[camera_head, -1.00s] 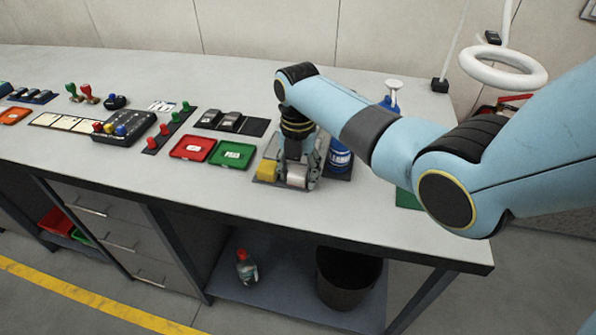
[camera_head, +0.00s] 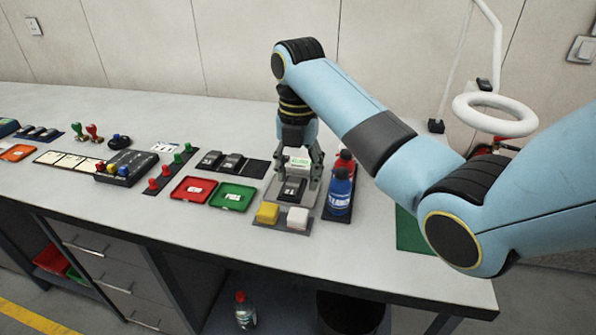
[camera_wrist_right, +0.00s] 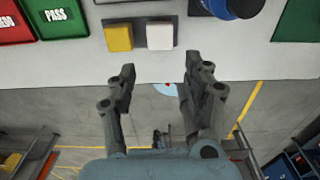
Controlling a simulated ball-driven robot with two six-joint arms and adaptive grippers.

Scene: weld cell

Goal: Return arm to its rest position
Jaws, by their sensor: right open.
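My right arm (camera_head: 350,115) comes in from the right and bends down over the bench. My right gripper (camera_head: 298,178) points down above a grey pad that holds a dark item (camera_head: 292,188), with a white and green item behind it. In the right wrist view my right gripper (camera_wrist_right: 160,68) has its fingers apart, with nothing between them. A yellow block (camera_head: 267,213) and a white block (camera_head: 297,218) stand side by side on a grey pad in front of the gripper, apart from it. My left gripper is in neither view.
Blue and red bottles (camera_head: 340,188) stand close to the gripper's right. A red tray (camera_head: 193,190) and a green PASS tray (camera_head: 232,196) lie to its left. A white ring lamp (camera_head: 495,114) stands at the right. The front strip of the bench (camera_head: 370,245) is bare.

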